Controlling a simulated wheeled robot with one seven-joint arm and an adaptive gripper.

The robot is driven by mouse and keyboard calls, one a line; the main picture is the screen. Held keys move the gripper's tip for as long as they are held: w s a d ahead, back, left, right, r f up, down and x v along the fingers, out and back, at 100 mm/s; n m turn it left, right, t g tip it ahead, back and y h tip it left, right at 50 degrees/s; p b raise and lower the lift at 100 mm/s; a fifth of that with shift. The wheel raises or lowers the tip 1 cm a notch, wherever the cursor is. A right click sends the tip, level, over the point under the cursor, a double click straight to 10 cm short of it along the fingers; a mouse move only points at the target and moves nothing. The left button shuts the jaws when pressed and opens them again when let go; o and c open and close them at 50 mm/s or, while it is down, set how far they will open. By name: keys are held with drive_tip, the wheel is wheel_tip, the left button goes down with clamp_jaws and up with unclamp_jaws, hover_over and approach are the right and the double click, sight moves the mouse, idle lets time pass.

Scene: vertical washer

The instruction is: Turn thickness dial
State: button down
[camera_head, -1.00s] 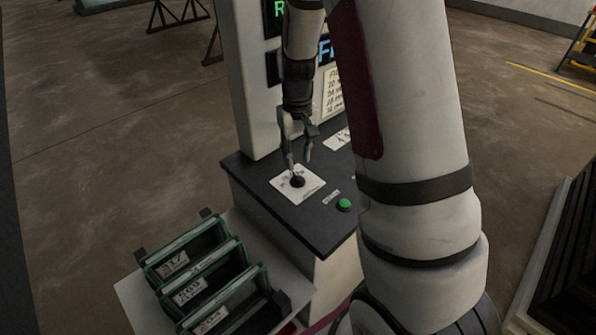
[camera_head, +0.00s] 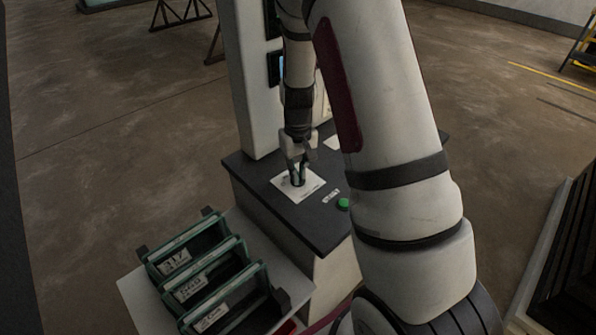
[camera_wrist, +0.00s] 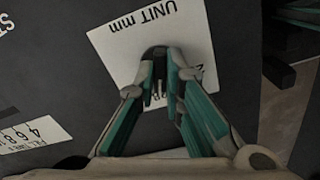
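The thickness dial (camera_wrist: 160,52) is a small dark knob on a white label plate (camera_wrist: 100,37) marked "UNIT mm". The plate also shows in the head view (camera_head: 311,194), on the machine's dark panel. My gripper (camera_head: 298,183) points down over the dial, with its fingertips at the plate's height. In the wrist view, its two teal-padded fingers (camera_wrist: 163,75) come close together on either side of the knob and appear shut on it. The fingers hide most of the dial, so its pointer and setting cannot be read.
A green button (camera_head: 343,203) stands on the panel to the right of the dial. A white column (camera_head: 247,80) rises behind the panel. Several labelled green-edged racks (camera_head: 195,283) sit on a pale shelf (camera_head: 140,297) at the front left. Open floor lies to the left.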

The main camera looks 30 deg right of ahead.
drive_tip(key=shift+m, duration=0.4)
drive_tip(key=m, duration=0.3)
drive_tip(key=shift+m, duration=0.3)
drive_tip(key=shift+m+b, duration=0.3)
drive_tip(key=shift+m, duration=1.5)
drive_tip(key=c, duration=1.7)
unclamp_jaws()
